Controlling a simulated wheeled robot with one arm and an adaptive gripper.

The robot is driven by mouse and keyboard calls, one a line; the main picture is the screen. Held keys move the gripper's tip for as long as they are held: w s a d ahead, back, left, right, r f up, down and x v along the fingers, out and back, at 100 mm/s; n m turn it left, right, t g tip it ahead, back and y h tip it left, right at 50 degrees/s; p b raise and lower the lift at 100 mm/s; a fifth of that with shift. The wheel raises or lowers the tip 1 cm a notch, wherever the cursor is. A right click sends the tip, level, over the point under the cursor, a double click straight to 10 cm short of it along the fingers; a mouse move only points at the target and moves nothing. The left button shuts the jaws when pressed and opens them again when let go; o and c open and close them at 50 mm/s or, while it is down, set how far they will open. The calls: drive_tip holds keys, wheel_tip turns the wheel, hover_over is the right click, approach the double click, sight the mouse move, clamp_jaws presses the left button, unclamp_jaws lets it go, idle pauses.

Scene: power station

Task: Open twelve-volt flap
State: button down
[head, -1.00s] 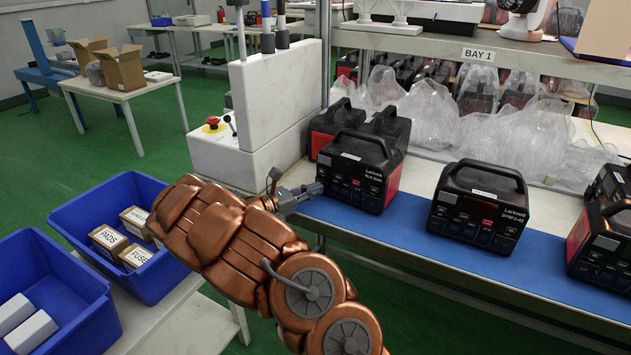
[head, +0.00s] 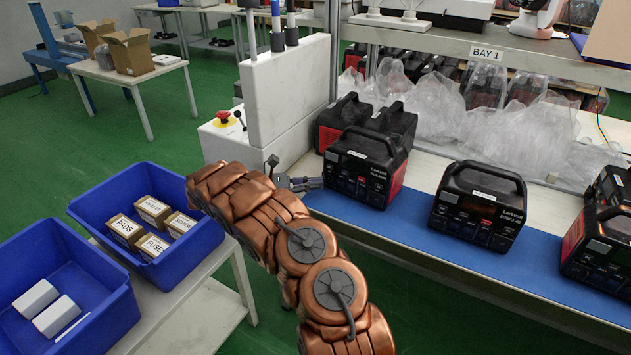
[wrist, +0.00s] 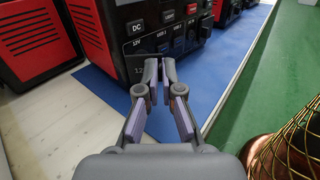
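A black power station with red sides (head: 368,168) stands upright on the blue mat at the left of the bench. Its front also fills the top of the wrist view (wrist: 152,28), with a DC button, a 12V label (wrist: 135,43) and two USB labels. A dark panel marked "12" (wrist: 138,70) lies below the 12V label; I cannot tell whether this is the flap or how it sits. My gripper (wrist: 159,64) has its fingertips together, with only a thin gap and nothing between them. The tips overlap the lower panel; contact is unclear. In the head view my gripper (head: 318,183) is at the station's lower left.
More power stations stand right (head: 479,205) and behind (head: 343,120). A white machine housing with a red stop button (head: 222,116) is left of my gripper. Blue bins (head: 85,205) with boxes sit front left. The blue mat's front strip (head: 400,230) is clear.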

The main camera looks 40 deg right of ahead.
drive_tip(key=shift+w, duration=0.1)
idle(0.4)
drive_tip(key=c, duration=1.3)
unclamp_jaws()
drive_tip(key=shift+c, duration=0.2)
drive_tip(key=shift+w+a, duration=0.1)
drive_tip(key=shift+v, duration=3.25)
drive_tip(key=shift+w+a, duration=0.1)
drive_tip(key=shift+w, duration=0.15)
drive_tip(key=shift+a+r, duration=0.1)
drive_tip(key=shift+a, duration=0.05)
